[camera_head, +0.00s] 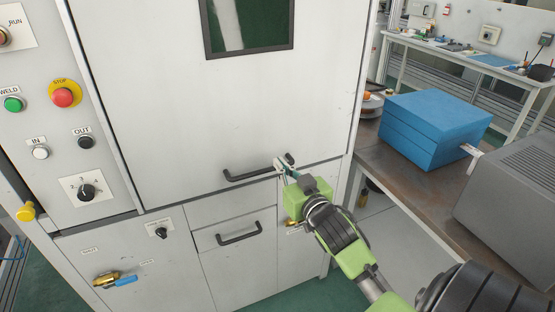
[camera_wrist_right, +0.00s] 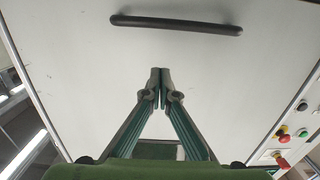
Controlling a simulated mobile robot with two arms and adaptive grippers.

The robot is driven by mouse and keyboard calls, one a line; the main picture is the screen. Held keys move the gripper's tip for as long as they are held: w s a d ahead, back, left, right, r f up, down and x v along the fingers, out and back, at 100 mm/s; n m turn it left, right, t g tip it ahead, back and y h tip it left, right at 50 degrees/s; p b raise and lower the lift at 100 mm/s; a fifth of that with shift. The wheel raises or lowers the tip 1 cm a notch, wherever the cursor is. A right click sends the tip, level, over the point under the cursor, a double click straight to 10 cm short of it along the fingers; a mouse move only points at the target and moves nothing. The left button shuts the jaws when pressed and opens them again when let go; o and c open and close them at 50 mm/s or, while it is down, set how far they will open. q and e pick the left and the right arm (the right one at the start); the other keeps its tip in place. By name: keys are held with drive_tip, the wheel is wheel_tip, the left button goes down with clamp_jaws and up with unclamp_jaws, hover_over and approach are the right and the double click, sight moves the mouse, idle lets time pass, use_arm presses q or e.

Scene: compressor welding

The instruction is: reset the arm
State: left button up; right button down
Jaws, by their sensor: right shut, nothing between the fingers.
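My right gripper (camera_head: 281,168) is in front of the white cabinet door in the head view, beside the black door handle (camera_head: 250,174) and overlapping part of it. In the right wrist view the fingertips of this gripper (camera_wrist_right: 160,88) are together with nothing between them. The handle (camera_wrist_right: 176,23) shows there as a dark bar beyond the fingertips, apart from them in the picture. The door (camera_head: 200,110) is flush with its frame and looks closed. My left gripper is not in either view.
A control panel with a red stop button (camera_head: 63,97) and a green weld button (camera_head: 13,104) is at the left. A drawer handle (camera_head: 239,234) is below the door. On the right, a brown table (camera_head: 393,183) holds a blue box (camera_head: 430,130) and a grey ribbed machine (camera_head: 510,195).

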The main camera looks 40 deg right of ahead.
drive_tip(key=v, duration=0.5)
drive_tip(key=s+a+f+g+y, duration=0.1)
drive_tip(key=s+f+g, duration=0.15)
drive_tip(key=f, duration=1.15)
drive_tip(key=s+a+f+n+g, duration=0.1)
drive_tip(key=s+a+f+g, duration=0.15)
drive_tip(key=f, duration=1.05)
drive_tip(key=s+a+f+g+y, duration=0.1)
drive_tip(key=f+g, duration=0.2)
drive_tip(key=f, duration=1.1)
drive_tip(key=s+a+f+n+g+y, duration=0.1)
drive_tip(key=s+a+f+g, duration=0.15)
drive_tip(key=s+f, duration=0.6)
drive_tip(key=s+a+f+n+g, duration=0.15)
drive_tip(key=s+a+f, duration=0.25)
drive_tip(key=s+f, duration=0.5)
drive_tip(key=s+a+f+g, duration=0.1)
drive_tip(key=s+f, duration=0.2)
drive_tip(key=s, duration=0.3)
drive_tip(key=s+a+f+n+g, duration=0.1)
drive_tip(key=s+f, duration=0.2)
drive_tip(key=s, duration=0.3)
drive_tip(key=s+a+f+g+y, duration=0.1)
drive_tip(key=s+a+f+g, duration=0.1)
drive_tip(key=s, duration=0.4)
drive_tip(key=shift+f+n+b, duration=0.35)
drive_tip(key=shift+f+b, duration=0.1)
drive_tip(key=shift+f, duration=0.05)
